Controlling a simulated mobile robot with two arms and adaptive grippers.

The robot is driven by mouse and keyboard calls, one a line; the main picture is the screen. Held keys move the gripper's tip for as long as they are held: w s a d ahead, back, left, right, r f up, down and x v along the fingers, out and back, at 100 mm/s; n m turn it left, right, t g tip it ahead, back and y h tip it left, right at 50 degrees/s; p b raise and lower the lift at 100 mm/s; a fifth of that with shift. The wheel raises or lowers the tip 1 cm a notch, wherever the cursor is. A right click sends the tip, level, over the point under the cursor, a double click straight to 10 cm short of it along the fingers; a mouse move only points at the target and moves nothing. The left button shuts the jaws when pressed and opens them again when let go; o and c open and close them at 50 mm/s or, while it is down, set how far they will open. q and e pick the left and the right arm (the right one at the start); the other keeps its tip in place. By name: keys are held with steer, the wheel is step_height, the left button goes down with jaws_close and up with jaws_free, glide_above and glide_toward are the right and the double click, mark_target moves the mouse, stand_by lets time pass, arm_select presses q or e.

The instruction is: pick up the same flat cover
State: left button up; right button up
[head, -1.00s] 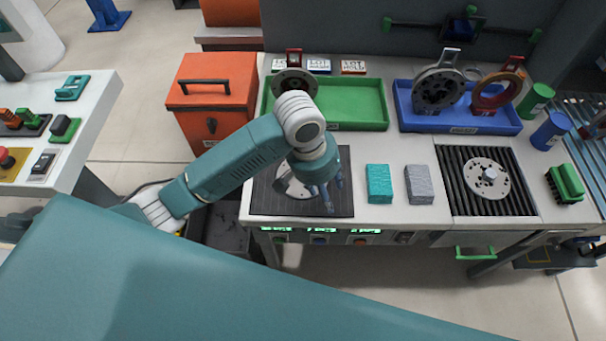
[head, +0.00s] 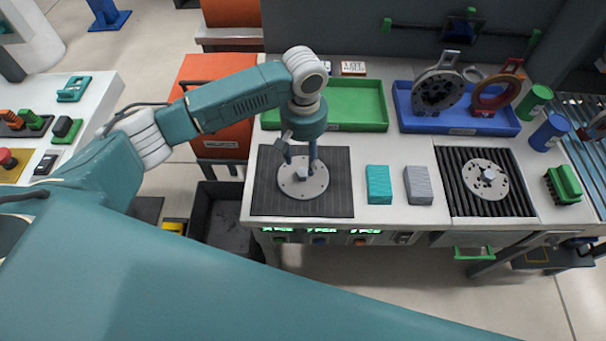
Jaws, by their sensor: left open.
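A flat round metal cover (head: 304,189) with small holes and a central knob lies on the dark ribbed mat (head: 333,205) at the left of the bench. My left gripper (head: 301,172) is over this cover, pointing down, with its fingers apart on either side near the central knob. Whether the fingers touch the cover cannot be told. A second similar flat cover (head: 486,184) lies on the black ribbed rack (head: 516,202) to the right. My right gripper is not in view.
A teal block (head: 379,185) and a grey block (head: 418,186) stand right of the mat. Behind are a green tray (head: 357,104) and a blue tray (head: 407,118) holding ring-shaped parts. An orange bin (head: 222,143) stands left of the bench.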

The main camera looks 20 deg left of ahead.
mark_target(303, 170)
arm_select(q)
steer(key=f, duration=0.2)
steer(key=f+p, duration=0.1)
steer(key=shift+s+f, duration=0.35)
steer(key=shift+f, duration=0.5)
steer(key=shift+w+r, duration=0.1)
steer(key=shift+r, duration=0.05)
jaws_close()
